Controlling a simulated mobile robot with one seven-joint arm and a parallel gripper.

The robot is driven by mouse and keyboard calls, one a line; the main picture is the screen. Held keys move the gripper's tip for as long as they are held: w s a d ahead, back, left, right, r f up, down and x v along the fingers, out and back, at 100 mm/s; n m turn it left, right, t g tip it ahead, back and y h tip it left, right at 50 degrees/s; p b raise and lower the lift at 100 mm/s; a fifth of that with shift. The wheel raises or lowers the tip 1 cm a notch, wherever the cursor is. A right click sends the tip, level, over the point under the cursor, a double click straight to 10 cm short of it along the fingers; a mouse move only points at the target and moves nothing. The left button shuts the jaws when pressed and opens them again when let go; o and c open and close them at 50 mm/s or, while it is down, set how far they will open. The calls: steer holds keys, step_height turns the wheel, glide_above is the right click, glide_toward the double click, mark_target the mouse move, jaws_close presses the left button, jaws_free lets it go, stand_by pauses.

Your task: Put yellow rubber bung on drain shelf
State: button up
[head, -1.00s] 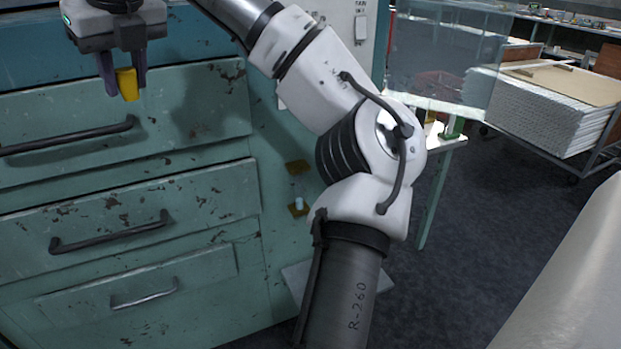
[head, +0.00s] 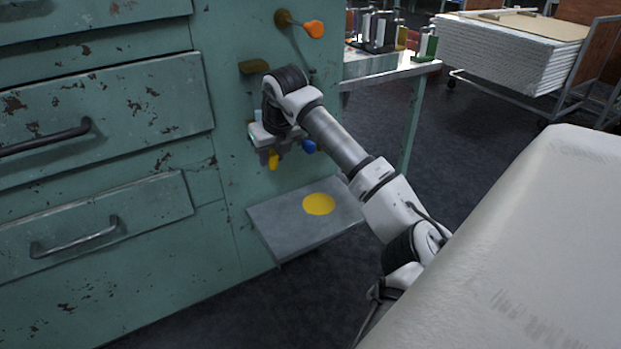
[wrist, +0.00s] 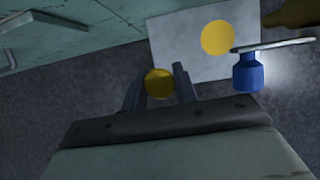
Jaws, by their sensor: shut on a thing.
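My gripper (head: 272,158) is shut on the yellow rubber bung (head: 273,162), close to the side of the green cabinet. In the wrist view the bung (wrist: 159,84) sits between the two fingers (wrist: 158,88). A grey shelf (head: 275,222) with a flat yellow disc (head: 319,204) on it juts from the cabinet side, lower and to the right of the bung. The shelf also shows in the wrist view (wrist: 175,45), apart from the bung. I cannot tell for certain that this is the drain shelf.
A blue fitting (head: 309,146) is just right of my gripper, and in the wrist view the blue fitting (wrist: 248,75) hangs under a pale plate. An orange knob (head: 314,29) sticks out above. The cabinet drawer handles (head: 75,238) protrude at left. The dark floor (head: 460,125) is open at right.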

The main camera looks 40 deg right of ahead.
steer(key=b, duration=0.4)
glide_toward(291, 224)
steer(key=w+a, duration=0.2)
steer(key=a, duration=0.1)
steer(key=shift+w+f, duration=0.15)
steer(key=shift+f, duration=0.2)
steer(key=shift+f+b, duration=0.35)
steer(key=shift+f, duration=1.85)
steer(key=shift+f, duration=0.15)
steer(key=o, duration=0.9)
steer(key=shift+o, duration=0.2)
